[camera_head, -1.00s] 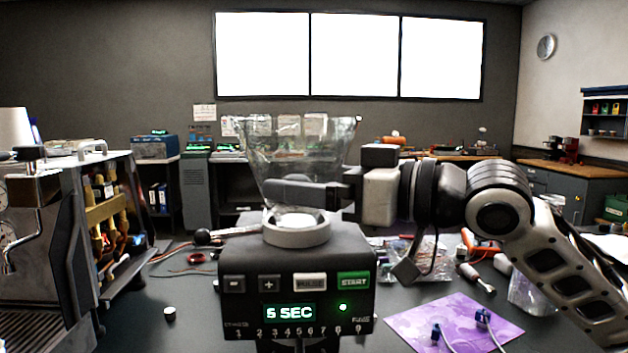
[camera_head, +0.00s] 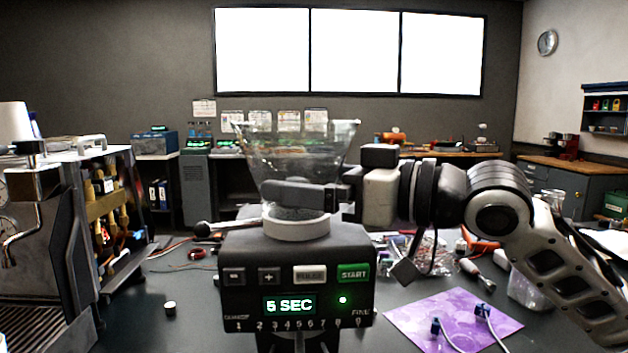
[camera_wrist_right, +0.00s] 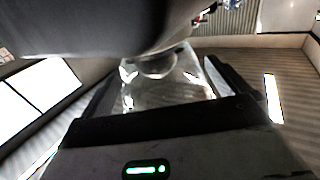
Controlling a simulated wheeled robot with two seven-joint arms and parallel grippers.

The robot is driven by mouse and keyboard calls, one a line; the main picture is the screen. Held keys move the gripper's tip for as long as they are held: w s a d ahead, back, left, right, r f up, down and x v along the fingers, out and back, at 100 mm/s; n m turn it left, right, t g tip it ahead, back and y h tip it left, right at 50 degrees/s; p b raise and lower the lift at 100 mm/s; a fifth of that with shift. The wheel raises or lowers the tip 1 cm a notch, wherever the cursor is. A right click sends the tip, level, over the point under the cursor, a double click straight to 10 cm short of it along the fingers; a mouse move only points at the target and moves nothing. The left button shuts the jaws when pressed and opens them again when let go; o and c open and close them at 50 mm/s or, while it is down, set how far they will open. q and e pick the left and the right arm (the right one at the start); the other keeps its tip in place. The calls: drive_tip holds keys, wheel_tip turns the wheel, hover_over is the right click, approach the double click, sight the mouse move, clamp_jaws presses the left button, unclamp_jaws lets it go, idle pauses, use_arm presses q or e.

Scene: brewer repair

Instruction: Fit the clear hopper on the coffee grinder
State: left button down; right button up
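The clear hopper (camera_head: 297,148) stands upright above the black coffee grinder (camera_head: 297,262). Its narrow lower end is at the white ring collar (camera_head: 296,228) on the grinder's top. I cannot tell whether it is fully seated. My right gripper (camera_head: 298,194) reaches in from the right, with a dark finger across the hopper's lower front. In the right wrist view the clear hopper (camera_wrist_right: 165,88) lies between the two fingers, which appear shut on it. The grinder's display reads 5 SEC. My left gripper is not in view.
An espresso machine (camera_head: 40,210) with an open side stands at the left. A purple mat (camera_head: 455,322) with small blue-ended parts lies at the front right. Tools and bags clutter the table behind it. A small white cap (camera_head: 170,308) lies left of the grinder.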

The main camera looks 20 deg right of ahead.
idle(0.3)
use_arm(q)
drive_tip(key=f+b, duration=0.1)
drive_tip(key=b, duration=0.2)
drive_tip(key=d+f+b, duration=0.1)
drive_tip(key=b, duration=0.3)
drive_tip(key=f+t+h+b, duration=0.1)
drive_tip(key=b, duration=0.2)
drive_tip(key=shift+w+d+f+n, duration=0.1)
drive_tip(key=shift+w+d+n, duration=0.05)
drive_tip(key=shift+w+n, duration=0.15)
use_arm(e)
drive_tip(key=v, duration=1.6)
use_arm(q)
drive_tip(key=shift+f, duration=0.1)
